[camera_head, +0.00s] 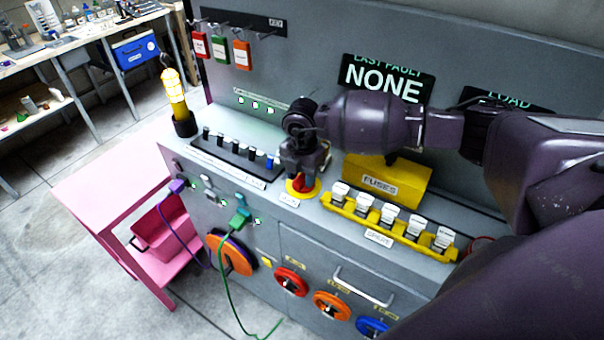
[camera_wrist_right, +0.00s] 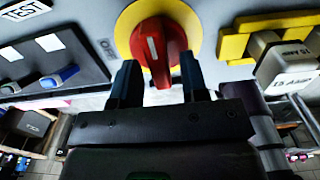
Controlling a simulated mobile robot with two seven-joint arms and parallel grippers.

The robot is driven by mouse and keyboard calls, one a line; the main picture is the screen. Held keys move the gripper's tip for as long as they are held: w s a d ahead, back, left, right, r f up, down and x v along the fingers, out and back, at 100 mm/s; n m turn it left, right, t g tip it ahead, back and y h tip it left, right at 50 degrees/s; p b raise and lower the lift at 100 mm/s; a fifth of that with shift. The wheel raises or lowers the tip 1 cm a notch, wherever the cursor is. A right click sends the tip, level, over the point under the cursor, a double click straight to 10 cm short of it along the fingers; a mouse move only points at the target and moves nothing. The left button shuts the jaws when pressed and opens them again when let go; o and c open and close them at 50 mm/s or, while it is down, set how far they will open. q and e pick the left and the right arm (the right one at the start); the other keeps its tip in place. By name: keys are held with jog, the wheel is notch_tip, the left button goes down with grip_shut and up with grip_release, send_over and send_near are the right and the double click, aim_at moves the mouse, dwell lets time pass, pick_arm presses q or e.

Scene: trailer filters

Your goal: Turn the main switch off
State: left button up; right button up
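The main switch is a red rotary knob (camera_head: 302,184) on a yellow round plate, on the grey panel's ledge. In the right wrist view the red knob (camera_wrist_right: 153,42) has a white line on its handle, which points toward my gripper. My right gripper (camera_head: 301,172) comes down over the switch from above. Its two dark fingers (camera_wrist_right: 160,82) are apart, one on each side of the handle's near end. Narrow gaps show, so I cannot tell if either finger touches it. The arm and gripper hide part of the switch in the head view. My left gripper is out of view.
A row of small black toggles (camera_head: 235,152) and one blue one lie left of the switch. A yellow fuses box (camera_head: 390,184) and a yellow rack of white spare fuses (camera_head: 373,212) stand to the right.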

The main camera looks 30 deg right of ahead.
grip_shut()
